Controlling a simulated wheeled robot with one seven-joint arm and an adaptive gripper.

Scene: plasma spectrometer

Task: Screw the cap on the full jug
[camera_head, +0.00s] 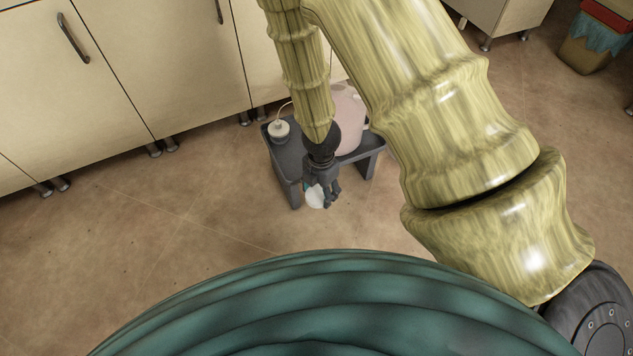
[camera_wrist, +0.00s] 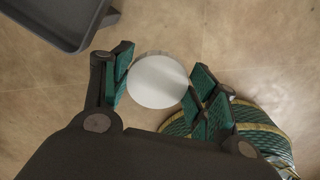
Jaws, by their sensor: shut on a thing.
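My gripper (camera_head: 323,188) is shut on a white round cap (camera_head: 315,197), low in front of a small dark grey stool. In the wrist view the cap (camera_wrist: 157,82) shows as a flat white disc between the green finger pads of my gripper (camera_wrist: 160,78). A pale pinkish jug (camera_head: 349,118) stands on the stool behind my wrist. My arm hides much of it, and I cannot see its mouth. The cap is apart from the jug.
The grey stool (camera_head: 283,158) also bears a white cap-like piece with a thin tube (camera_head: 279,128) at its left. Its edge shows in the wrist view (camera_wrist: 75,42). Cream cabinets (camera_head: 170,60) stand behind. A bin (camera_head: 592,42) is at far right. The left floor is clear.

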